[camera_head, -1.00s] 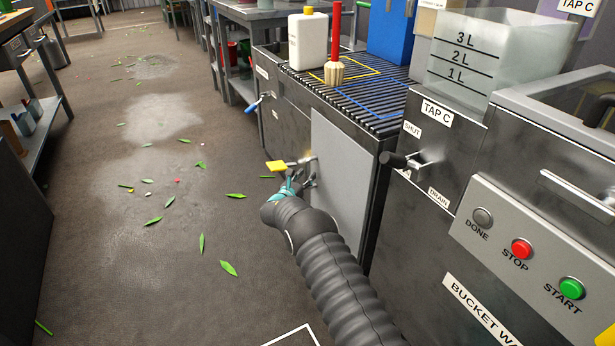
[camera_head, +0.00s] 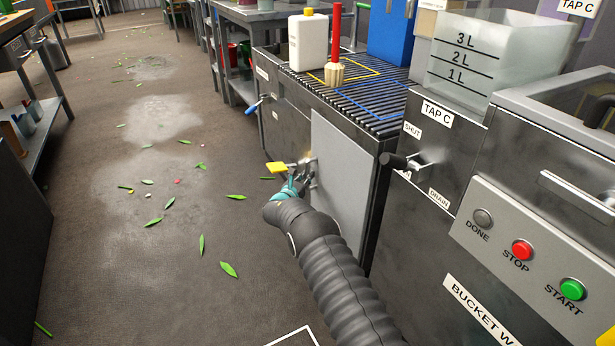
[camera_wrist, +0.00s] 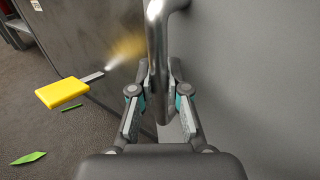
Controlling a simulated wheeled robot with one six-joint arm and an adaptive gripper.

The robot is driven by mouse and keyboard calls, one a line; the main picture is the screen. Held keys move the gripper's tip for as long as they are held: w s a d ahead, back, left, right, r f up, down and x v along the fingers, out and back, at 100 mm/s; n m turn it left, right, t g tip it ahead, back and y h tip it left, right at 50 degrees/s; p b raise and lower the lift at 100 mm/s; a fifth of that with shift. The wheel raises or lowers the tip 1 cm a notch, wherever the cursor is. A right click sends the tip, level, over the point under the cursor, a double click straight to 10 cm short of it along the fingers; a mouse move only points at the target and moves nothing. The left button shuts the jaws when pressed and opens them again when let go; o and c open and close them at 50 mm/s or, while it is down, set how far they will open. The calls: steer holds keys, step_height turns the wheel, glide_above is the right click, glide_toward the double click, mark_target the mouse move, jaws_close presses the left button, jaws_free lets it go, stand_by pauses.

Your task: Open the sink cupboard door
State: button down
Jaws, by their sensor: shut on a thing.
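The sink cupboard door (camera_head: 341,178) is a plain light grey panel under the slatted rack. It looks shut or nearly so; I cannot tell if there is a slight gap. Its handle (camera_wrist: 157,50) is a shiny metal bar that runs between my fingers in the wrist view. My gripper (camera_head: 301,180) is at the left part of the door and shut on the handle. In the wrist view my gripper (camera_wrist: 160,100) has one finger on each side of the bar. My arm hides the lower part of the door.
A yellow-ended lever (camera_head: 276,167) sticks out just left of my gripper; it also shows in the wrist view (camera_wrist: 62,93). A black-gripped tap lever (camera_head: 397,160) juts out at right. The slatted rack (camera_head: 372,101) is above. Open floor with scattered leaves lies left.

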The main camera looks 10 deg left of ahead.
steer(key=s+a+n+y, duration=0.1)
steer(key=s+a, duration=0.3)
steer(key=s, duration=0.5)
steer(key=s+a+y, duration=0.1)
steer(key=s+a, duration=0.4)
steer(key=s, duration=0.5)
steer(key=s+d+n+y, duration=0.4)
steer(key=s+y, duration=0.2)
steer(key=s, duration=0.5)
steer(key=s+d+n+y, duration=0.3)
steer(key=s+d+y, duration=0.2)
steer(key=s, duration=0.7)
steer(key=shift+n+y, duration=0.4)
steer(key=c, duration=1.1)
jaws_free()
steer(key=shift+c, duration=0.2)
